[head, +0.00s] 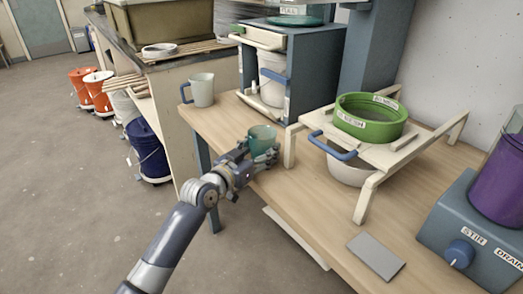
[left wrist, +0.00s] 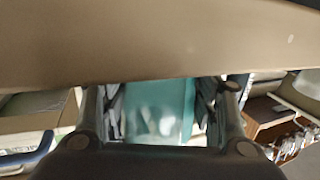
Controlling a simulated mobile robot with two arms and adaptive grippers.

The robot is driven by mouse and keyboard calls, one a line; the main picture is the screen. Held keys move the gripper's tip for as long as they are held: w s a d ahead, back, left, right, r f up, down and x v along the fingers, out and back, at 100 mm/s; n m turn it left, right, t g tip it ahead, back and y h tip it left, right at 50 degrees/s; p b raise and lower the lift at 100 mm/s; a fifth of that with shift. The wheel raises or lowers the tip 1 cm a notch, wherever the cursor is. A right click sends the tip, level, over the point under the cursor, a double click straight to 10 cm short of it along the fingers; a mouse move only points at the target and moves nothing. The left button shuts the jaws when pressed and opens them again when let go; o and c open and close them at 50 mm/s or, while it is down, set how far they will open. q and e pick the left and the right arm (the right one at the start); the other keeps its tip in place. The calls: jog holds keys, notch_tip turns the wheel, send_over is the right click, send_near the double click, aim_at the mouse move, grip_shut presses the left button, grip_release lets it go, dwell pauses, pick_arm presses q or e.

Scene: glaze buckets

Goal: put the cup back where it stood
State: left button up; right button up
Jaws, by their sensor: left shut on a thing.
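A teal cup (head: 262,138) is at the front edge side of the wooden table, left of the white wooden stand. My left gripper (head: 248,154) is shut on it from the near left side, and the fingers hide part of its lower body. In the left wrist view the teal cup (left wrist: 160,112) fills the gap between the two fingers (left wrist: 160,125). The cup looks upright; I cannot tell whether its base touches the table. My right gripper is not in view.
A grey mug (head: 203,90) stands at the table's far left end. A grey tile (head: 376,256) lies nearer. A blue machine (head: 465,225) with a purple bucket stands right.

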pick_arm(q)
jog(key=o, duration=1.3)
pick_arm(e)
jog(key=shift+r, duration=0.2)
pick_arm(q)
jog(key=shift+o, duration=0.2)
jog(key=shift+r, duration=0.15)
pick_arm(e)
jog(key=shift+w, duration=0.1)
pick_arm(q)
jog(key=p+v, duration=0.1)
jog(key=v, duration=1.1)
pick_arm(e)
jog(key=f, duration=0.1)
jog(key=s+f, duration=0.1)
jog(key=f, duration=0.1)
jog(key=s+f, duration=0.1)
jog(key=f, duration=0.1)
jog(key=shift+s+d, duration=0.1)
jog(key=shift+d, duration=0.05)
